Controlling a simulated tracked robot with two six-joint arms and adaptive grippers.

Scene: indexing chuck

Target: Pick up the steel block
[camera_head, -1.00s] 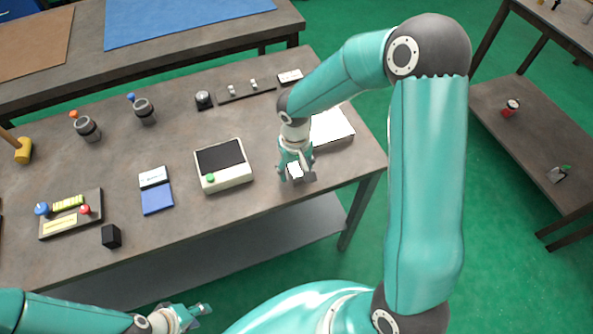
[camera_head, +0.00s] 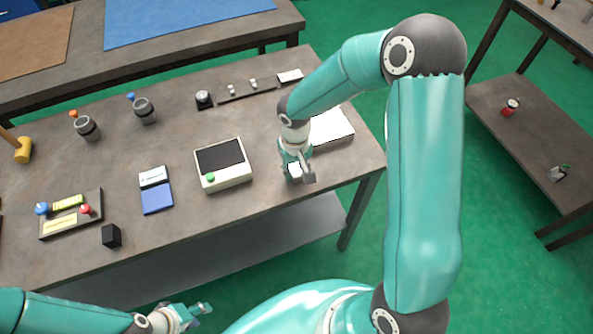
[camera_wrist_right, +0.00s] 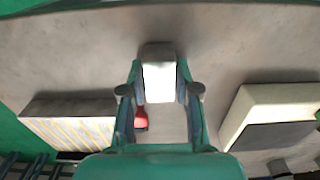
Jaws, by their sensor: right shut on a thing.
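The steel block (camera_head: 295,170) is a small bright block near the right front part of the workbench. My right gripper (camera_head: 299,175) points down on it, with the fingers closed at its sides. In the right wrist view the steel block (camera_wrist_right: 159,80) sits between the fingertips of my right gripper (camera_wrist_right: 160,92). Whether the block touches the bench or is just above it I cannot tell. My left gripper (camera_head: 190,316) is low at the front, off the bench and away from the block; its finger gap is unclear.
A cream device with a dark screen (camera_head: 222,160) stands left of the block. A white-topped box (camera_head: 331,128) is close behind on the right. A blue-and-white case (camera_head: 156,190) and a black cube (camera_head: 111,236) lie further left. The bench's front edge is near.

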